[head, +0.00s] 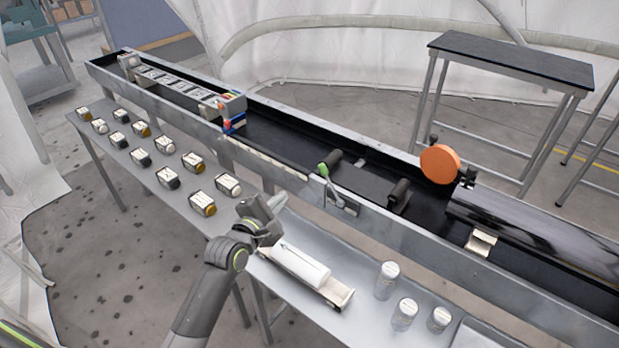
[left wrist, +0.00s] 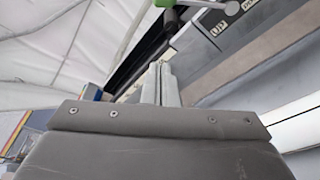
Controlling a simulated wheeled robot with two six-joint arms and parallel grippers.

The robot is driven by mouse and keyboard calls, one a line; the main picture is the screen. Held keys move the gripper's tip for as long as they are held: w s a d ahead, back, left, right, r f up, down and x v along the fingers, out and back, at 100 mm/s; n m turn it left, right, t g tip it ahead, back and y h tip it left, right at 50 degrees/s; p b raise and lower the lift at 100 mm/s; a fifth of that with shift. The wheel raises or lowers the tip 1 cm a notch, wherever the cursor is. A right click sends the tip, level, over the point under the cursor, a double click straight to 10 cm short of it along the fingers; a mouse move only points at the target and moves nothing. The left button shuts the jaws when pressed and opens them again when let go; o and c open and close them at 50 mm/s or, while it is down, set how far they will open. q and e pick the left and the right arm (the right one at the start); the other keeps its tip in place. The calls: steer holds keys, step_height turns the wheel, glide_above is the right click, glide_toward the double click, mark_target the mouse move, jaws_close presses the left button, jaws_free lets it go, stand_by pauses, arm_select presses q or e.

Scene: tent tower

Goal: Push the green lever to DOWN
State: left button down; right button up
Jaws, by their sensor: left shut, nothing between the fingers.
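The green lever (head: 324,170) stands on the near side wall of the long trough, with its green knob up and its metal arm slanting down to the right. My right gripper is not in view.
A white cylinder (head: 302,265) lies in a holder on the shelf near my gripper. An orange disc (head: 439,164) stands on the trough, right of the lever.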

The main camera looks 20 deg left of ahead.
mark_target(331, 185)
arm_select(q)
steer(key=w+d+p, duration=0.1)
steer(key=w+d, duration=0.3)
steer(key=w, duration=0.5)
steer(key=shift+d+r, duration=0.4)
steer(key=shift+r, duration=0.05)
steer(key=shift+a+p, duration=0.1)
steer(key=shift+p, duration=0.2)
